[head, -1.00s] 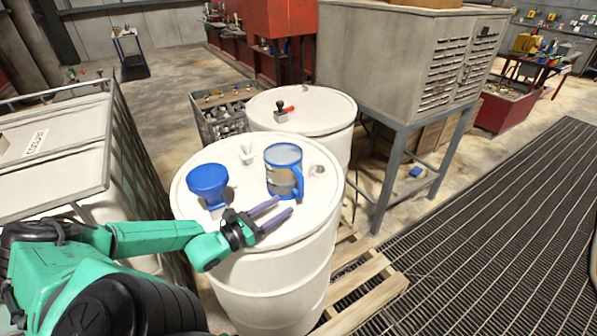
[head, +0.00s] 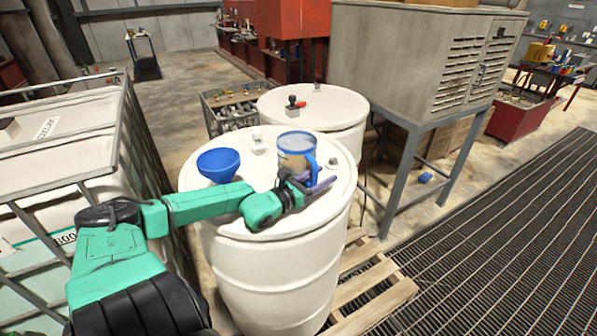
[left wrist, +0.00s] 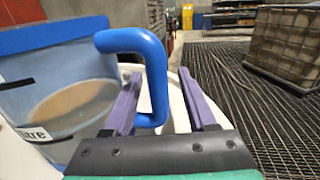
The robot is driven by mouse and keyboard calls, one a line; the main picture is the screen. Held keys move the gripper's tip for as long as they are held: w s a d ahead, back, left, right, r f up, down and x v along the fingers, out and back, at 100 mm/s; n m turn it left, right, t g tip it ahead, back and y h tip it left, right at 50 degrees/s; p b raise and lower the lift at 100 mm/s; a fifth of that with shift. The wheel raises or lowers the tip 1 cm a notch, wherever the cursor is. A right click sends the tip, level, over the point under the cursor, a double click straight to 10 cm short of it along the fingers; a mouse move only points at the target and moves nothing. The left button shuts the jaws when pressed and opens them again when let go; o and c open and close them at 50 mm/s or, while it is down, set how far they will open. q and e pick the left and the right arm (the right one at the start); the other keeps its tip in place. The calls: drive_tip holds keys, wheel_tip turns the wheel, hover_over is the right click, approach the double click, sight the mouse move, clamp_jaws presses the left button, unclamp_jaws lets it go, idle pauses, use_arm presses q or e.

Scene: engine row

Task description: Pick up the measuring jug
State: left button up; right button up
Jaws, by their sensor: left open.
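The measuring jug (head: 296,146) is clear with a blue rim and blue handle, and stands upright on the front white drum (head: 275,275). In the left wrist view the jug (left wrist: 65,90) fills the left side, with brownish contents showing through its wall. My left gripper (head: 318,180) is open, with its purple fingers low beside the handle. In the left wrist view the blue handle (left wrist: 157,75) appears between the two fingers of my left gripper (left wrist: 160,90). Whether a finger touches it I cannot tell. My right gripper is not in view.
A small white object (head: 258,143) lies behind. A second drum (head: 330,115) stands at the back, a grey cabinet (head: 415,60) to the right. A caged tank (head: 60,150) is at left.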

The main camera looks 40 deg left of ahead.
use_arm(q)
drive_tip(key=shift+w, duration=0.4)
drive_tip(key=shift+s, duration=0.15)
drive_tip(key=shift+c, duration=1.2)
clamp_jaws()
drive_tip(key=shift+r, duration=0.1)
